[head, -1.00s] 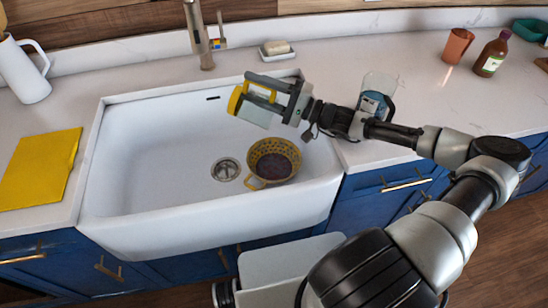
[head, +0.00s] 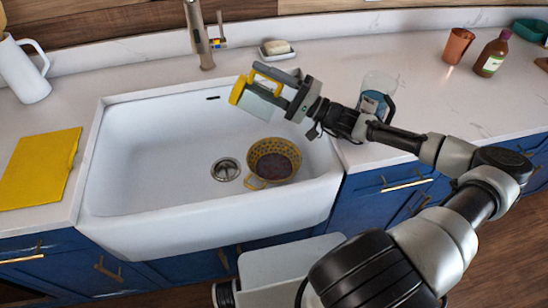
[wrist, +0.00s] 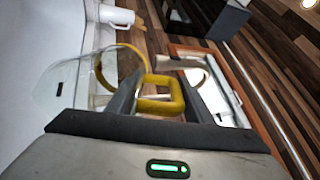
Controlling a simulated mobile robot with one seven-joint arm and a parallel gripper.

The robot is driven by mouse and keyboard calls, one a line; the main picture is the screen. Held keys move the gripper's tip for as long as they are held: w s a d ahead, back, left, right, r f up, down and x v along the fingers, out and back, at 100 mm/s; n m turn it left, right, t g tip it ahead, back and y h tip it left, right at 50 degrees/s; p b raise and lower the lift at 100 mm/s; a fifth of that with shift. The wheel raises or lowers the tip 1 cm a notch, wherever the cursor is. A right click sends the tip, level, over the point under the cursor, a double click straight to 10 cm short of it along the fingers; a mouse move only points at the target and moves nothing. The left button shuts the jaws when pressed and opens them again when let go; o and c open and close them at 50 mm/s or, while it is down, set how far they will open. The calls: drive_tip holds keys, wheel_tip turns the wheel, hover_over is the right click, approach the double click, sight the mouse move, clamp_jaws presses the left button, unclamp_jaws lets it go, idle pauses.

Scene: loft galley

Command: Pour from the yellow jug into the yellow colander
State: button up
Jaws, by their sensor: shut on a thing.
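The yellow jug (head: 257,103) has a clear body, a yellow rim and a yellow handle. It is held tipped over above the sink, rim toward the left. My gripper (head: 276,83) is shut on its handle; the handle also shows between the fingers in the wrist view (wrist: 160,104). The yellow colander (head: 258,173) sits upright in the sink, right of the drain, below the jug and a little to its right. Its inside looks dark reddish. I see no stream from the jug, and its contents cannot be made out.
The white sink (head: 150,170) is otherwise empty. A tap (head: 200,40) and a soap dish (head: 276,54) stand behind it. A clear pitcher (head: 378,90) stands behind my forearm. A yellow board (head: 38,168) and white jug (head: 25,72) are at left, a brown bottle (head: 491,55) at right.

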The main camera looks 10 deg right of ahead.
drive_tip(key=shift+d+r, duration=0.15)
drive_tip(key=shift+r, duration=0.15)
drive_tip(key=w+a+f+g+h, duration=0.1)
drive_tip(key=a+f, duration=0.1)
drive_tip(key=f, duration=0.2)
drive_tip(key=w+a+f+g+h, duration=0.1)
drive_tip(key=a+f+h, duration=0.1)
drive_tip(key=f, duration=0.3)
drive_tip(key=w+a+f+g+h+p, duration=0.1)
drive_tip(key=a+f+h, duration=0.1)
drive_tip(key=f, duration=0.2)
drive_tip(key=shift+w+f, duration=0.2)
drive_tip(key=shift+f, duration=0.1)
clamp_jaws()
drive_tip(key=w+a+f+g+h, duration=0.3)
drive_tip(key=a+f+g+h, duration=0.1)
drive_tip(key=f+h, duration=0.3)
drive_tip(key=w+a+f+g+h, duration=0.3)
drive_tip(key=a+f+g+h, duration=0.1)
drive_tip(key=a+f+h, duration=0.2)
wheel_tip(320, 180, down, 2)
drive_tip(key=shift+a+f+h, duration=0.1)
drive_tip(key=shift+a+h, duration=0.15)
drive_tip(key=shift+h, duration=0.25)
